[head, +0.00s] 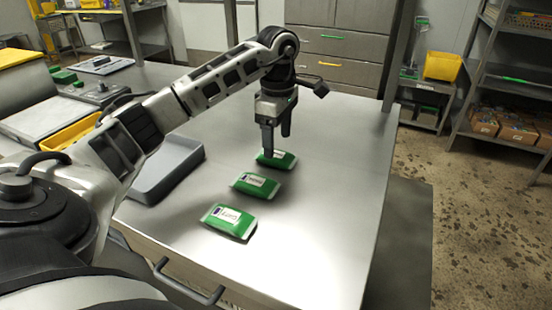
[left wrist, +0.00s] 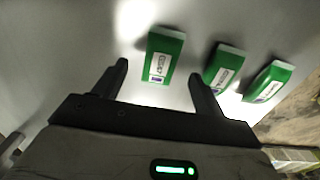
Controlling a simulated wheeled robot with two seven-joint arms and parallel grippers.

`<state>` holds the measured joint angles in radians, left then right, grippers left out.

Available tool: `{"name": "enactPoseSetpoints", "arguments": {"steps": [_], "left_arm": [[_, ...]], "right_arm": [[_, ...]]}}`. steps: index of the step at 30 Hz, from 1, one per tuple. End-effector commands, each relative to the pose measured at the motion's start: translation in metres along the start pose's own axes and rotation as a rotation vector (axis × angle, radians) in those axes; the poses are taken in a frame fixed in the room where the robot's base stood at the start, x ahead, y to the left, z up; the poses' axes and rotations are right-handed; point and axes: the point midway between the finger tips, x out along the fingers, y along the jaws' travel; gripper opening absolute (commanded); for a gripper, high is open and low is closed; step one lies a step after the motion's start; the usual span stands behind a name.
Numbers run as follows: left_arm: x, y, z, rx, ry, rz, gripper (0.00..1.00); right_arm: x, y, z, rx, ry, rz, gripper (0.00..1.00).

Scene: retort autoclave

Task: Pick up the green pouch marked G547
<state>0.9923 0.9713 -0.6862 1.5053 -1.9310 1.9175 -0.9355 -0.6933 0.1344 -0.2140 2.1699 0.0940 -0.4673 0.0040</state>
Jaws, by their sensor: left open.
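Three green pouches with white labels lie flat in a row on the steel table. In the head view they are the far pouch (head: 285,161), the middle pouch (head: 255,186) and the near pouch (head: 229,221). The label print is too small to tell which is G547. My left gripper (head: 276,146) points down just above the far pouch, open and empty, and partly hides it. In the left wrist view one pouch (left wrist: 164,55) shows ahead between the open fingers (left wrist: 158,70); the other two lie to its right. My right gripper is not in view.
A grey tray (head: 168,172) sits on the table left of the pouches. The steel table (head: 330,200) is clear to the right of the pouches. Drawers (head: 345,72) stand behind the table, and shelving with boxes (head: 500,125) stands at the right.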

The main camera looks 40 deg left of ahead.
Motion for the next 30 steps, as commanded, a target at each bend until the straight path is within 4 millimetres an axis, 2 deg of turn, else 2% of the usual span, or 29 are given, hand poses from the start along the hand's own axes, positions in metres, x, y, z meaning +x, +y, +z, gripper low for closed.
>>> {"name": "enactPoseSetpoints", "arguments": {"steps": [1,6,10,16,18,20,30], "left_arm": [[0.01,-0.002,-0.002,-0.001,0.003,-0.005,0.71],[0.033,-0.002,-0.004,0.0,0.001,-0.004,0.71],[0.04,-0.002,-0.004,-0.001,0.001,-0.001,0.71],[0.04,-0.001,-0.004,-0.001,0.0,-0.001,0.71],[0.04,-0.002,-0.004,-0.001,0.0,-0.001,0.51],[0.04,-0.002,-0.004,-0.001,0.0,-0.001,0.37],[0.039,-0.001,-0.004,-0.001,0.0,-0.001,0.37]], "right_arm": [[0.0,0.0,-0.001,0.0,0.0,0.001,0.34],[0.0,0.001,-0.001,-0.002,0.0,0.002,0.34],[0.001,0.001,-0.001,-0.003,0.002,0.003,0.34],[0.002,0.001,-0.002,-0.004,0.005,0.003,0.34],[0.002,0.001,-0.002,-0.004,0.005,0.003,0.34],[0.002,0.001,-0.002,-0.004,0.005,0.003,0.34],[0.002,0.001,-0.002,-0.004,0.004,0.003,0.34]]}}
